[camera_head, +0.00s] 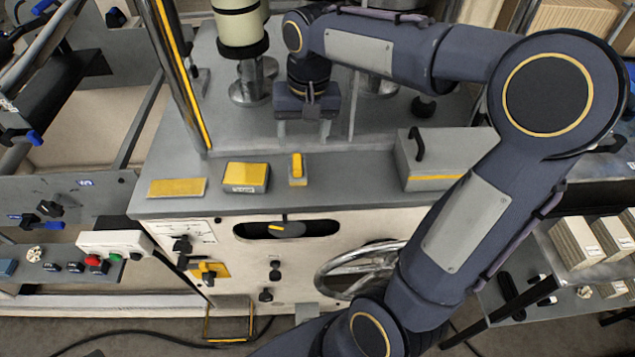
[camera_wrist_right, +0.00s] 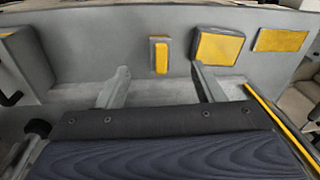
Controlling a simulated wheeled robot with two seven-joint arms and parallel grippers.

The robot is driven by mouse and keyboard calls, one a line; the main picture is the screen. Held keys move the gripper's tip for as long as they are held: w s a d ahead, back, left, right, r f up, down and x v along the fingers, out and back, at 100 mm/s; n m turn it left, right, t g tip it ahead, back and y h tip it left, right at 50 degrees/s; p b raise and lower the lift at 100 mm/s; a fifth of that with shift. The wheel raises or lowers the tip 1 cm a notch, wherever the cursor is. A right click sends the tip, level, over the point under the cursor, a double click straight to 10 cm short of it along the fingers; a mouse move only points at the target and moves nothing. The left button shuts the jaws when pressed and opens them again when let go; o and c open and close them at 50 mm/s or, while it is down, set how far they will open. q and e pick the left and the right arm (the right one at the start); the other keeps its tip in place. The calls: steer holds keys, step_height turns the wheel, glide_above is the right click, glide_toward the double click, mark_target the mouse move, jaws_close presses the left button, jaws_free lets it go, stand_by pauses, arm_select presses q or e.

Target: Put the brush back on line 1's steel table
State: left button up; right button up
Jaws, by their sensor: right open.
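The grey steel table (camera_head: 330,180) spans the middle of the head view. A small grey block with a yellow top (camera_head: 297,170) sits near its front edge; it may be the brush, but I cannot tell for sure. It also shows in the right wrist view (camera_wrist_right: 160,55), just beyond and between the fingertips, apart from them. My right gripper (camera_head: 303,132) is over the table behind this block, pointing down. In the right wrist view its two fingers (camera_wrist_right: 160,86) are wide apart with nothing between them. My left gripper is not in view.
A yellow-topped box (camera_head: 246,177) and a flat yellow plate (camera_head: 177,187) lie left of the small block. A grey case with a black handle (camera_head: 435,160) stands to the right. A yellow-striped post (camera_head: 180,75) and a cream roller (camera_head: 240,28) rise near the gripper.

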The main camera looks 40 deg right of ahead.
steer(key=s+a+f+n+t+y, duration=0.1)
steer(key=s+a+f+t, duration=0.1)
steer(key=s, duration=0.6)
steer(key=s+a+f+n+t+y, duration=0.1)
steer(key=s+a, duration=0.3)
steer(key=s, duration=0.5)
steer(key=shift+s+a+f+n+t+y, duration=0.25)
steer(key=shift+f+n+t+y, duration=0.2)
steer(key=shift+n+t, duration=0.35)
